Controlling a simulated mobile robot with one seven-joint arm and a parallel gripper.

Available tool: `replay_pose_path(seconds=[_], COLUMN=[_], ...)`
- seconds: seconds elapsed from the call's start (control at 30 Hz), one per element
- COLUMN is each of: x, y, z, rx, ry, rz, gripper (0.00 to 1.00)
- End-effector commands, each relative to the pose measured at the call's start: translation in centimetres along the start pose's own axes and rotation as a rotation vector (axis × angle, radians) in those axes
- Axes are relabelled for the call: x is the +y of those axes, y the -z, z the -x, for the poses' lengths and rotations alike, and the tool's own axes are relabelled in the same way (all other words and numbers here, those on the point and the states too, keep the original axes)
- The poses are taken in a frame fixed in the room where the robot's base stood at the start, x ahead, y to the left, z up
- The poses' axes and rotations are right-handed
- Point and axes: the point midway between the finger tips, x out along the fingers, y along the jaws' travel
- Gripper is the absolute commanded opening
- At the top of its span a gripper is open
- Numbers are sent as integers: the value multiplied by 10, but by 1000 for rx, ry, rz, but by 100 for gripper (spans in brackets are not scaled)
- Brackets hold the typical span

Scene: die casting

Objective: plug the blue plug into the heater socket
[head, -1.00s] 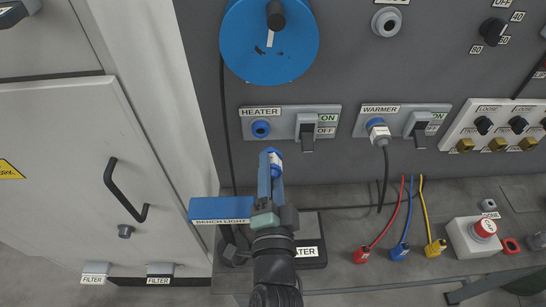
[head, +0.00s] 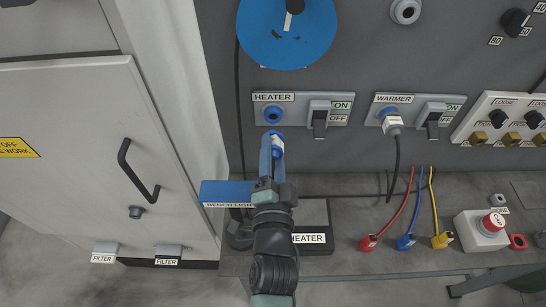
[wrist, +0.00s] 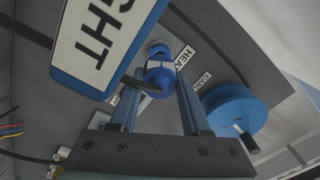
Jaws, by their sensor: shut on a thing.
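The blue plug (head: 278,141) is held between the fingertips of my gripper (head: 271,148), just below the heater socket in the head view. The heater socket (head: 272,114) is a round blue ring on a grey plate under the HEATER label. In the wrist view the plug (wrist: 158,77) sits between the two fingers with a dark cable at it, and the blue socket (wrist: 158,50) shows right behind it, nearly in line. The plug looks outside the socket, with a small gap in the head view. The exact depth is hard to tell.
The heater switch (head: 320,119) is right of the socket. The warmer plug (head: 392,122) sits in its own socket. The blue BENCH LIGHT sign (head: 225,192) is close left of my gripper; a blue reel (head: 285,35) is above. Red, blue and yellow connectors lie on the bench.

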Motion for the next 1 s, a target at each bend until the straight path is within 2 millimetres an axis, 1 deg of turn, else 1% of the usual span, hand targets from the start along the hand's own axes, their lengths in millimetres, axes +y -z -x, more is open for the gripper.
replay_pose_path(seconds=[0.03,0.1,0.33,0.5,1.0], x=[-3,-2,-1,0,0], y=[2,2,1,0,0], z=[-6,-12,-25,-28,-28], rx=[1,1,2,1,1], ry=[1,0,1,0,1], rz=[1,-1,-1,-1,-1], gripper=[0,0,0,0,0])
